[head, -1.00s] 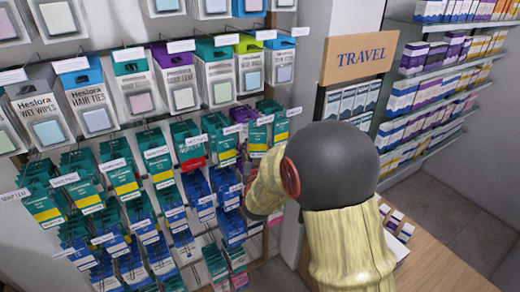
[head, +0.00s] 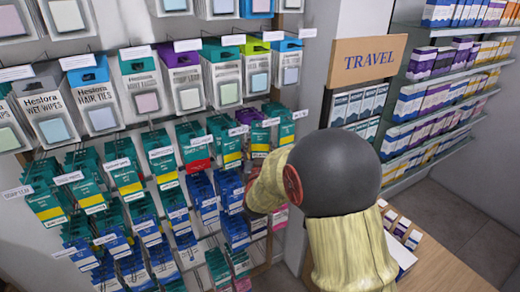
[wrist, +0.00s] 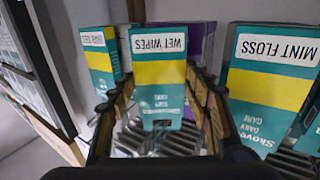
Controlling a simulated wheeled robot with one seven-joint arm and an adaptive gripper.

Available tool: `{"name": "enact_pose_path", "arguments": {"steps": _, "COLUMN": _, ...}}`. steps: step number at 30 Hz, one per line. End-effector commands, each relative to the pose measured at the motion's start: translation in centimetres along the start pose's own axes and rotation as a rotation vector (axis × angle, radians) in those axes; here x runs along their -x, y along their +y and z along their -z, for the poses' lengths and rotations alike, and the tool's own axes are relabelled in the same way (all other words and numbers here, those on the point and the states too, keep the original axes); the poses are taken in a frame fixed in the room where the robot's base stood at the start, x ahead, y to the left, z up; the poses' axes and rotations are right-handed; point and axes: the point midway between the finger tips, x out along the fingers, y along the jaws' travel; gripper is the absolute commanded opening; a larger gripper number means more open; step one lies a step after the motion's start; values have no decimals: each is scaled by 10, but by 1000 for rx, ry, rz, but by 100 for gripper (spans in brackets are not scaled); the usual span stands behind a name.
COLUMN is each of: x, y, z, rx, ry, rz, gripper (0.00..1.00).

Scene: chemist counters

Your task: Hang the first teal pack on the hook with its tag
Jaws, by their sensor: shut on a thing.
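In the wrist view my gripper (wrist: 160,100) is shut on a teal pack (wrist: 158,78) with a yellow band, one finger along each side of it. The words WET WIPES show upside down on a white label at its top. Another teal pack (wrist: 268,88), with a MINT FLOSS label, hangs close on the right. A smaller teal pack (wrist: 98,62) shows on the left. In the head view my arm hides the gripper at the rack's right end; teal packs (head: 259,138) hang just beyond it. I cannot tell which hook the held pack is at.
Several rows of teal and blue packs (head: 122,175) hang on hooks to the left. A purple pack (wrist: 203,40) is behind the held one. Larger hang packs (head: 98,110) fill the row above. A TRAVEL sign (head: 369,61) and stocked shelves stand right, above a wooden counter (head: 440,262).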

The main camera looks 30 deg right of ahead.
Motion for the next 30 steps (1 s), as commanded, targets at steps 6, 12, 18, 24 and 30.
{"name": "enact_pose_path", "arguments": {"steps": 6, "x": 0, "y": 0, "z": 0, "rx": 0, "ry": 1, "rz": 0, "gripper": 26}}
{"name": "enact_pose_path", "arguments": {"steps": 12, "x": 0, "y": 0, "z": 0, "rx": 0, "ry": 1, "rz": 0, "gripper": 51}}
{"name": "enact_pose_path", "arguments": {"steps": 18, "x": 0, "y": 0, "z": 0, "rx": 0, "ry": 0, "rz": 0, "gripper": 62}}
{"name": "enact_pose_path", "arguments": {"steps": 24, "x": 0, "y": 0, "z": 0, "rx": 0, "ry": 0, "rz": 0, "gripper": 70}}
{"name": "enact_pose_path", "arguments": {"steps": 30, "x": 0, "y": 0, "z": 0, "rx": 0, "ry": 0, "rz": 0, "gripper": 70}}
